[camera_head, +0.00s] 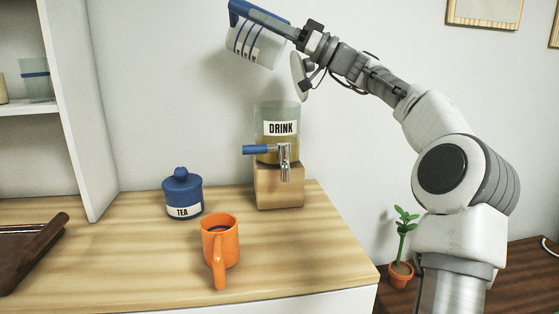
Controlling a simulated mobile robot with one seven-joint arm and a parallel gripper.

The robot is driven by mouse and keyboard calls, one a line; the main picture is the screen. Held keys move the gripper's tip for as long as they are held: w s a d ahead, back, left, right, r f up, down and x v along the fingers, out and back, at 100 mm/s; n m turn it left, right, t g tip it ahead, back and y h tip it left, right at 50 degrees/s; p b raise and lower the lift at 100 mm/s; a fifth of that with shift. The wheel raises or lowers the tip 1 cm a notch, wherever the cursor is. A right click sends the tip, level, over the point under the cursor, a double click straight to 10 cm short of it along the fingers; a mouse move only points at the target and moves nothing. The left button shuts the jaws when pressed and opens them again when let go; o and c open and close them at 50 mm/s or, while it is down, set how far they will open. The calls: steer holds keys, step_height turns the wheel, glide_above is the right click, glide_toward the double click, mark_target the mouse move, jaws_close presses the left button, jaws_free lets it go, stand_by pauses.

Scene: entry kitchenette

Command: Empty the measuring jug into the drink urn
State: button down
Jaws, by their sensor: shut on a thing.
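The measuring jug (251,46) is white with dark stripes and a blue rim and handle. It is held tilted in the air, above and slightly left of the drink urn. My gripper (287,25) is shut on the jug at its upper right side; the exact contact is small and partly hidden. The drink urn (279,116) is a clear container labelled DRINK with yellowish liquid low inside. It stands on a wooden block (280,190) and has a metal tap with a blue lever. No stream of liquid shows between jug and urn. The jug's inside is hidden.
A blue TEA jar (182,192) stands left of the urn, and an orange mug (220,242) stands in front. A brown tray (30,252) lies at the left by a white shelf (75,110). A potted plant (401,272) is beyond the counter's right edge.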

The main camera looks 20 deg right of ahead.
steer(key=shift+s+d+y+b, duration=0.15)
steer(key=shift+y+b, duration=0.15)
steer(key=shift+b, duration=0.25)
steer(key=shift+s+d+r+t+y, duration=0.1)
steer(key=shift+d+t+y, duration=0.2)
steer(key=shift+t+y, duration=0.2)
stand_by(1.5)
steer(key=shift+s+d+y, duration=0.15)
steer(key=shift+d+y, duration=0.15)
steer(key=shift+y, duration=0.2)
steer(key=shift+d+t, duration=0.1)
steer(key=shift+t, duration=0.2)
stand_by(1.3)
steer(key=shift+s+d+y, duration=0.2)
steer(key=shift+d+y, duration=0.1)
steer(key=shift+y, duration=0.3)
steer(key=shift+t, duration=0.3)
stand_by(1.0)
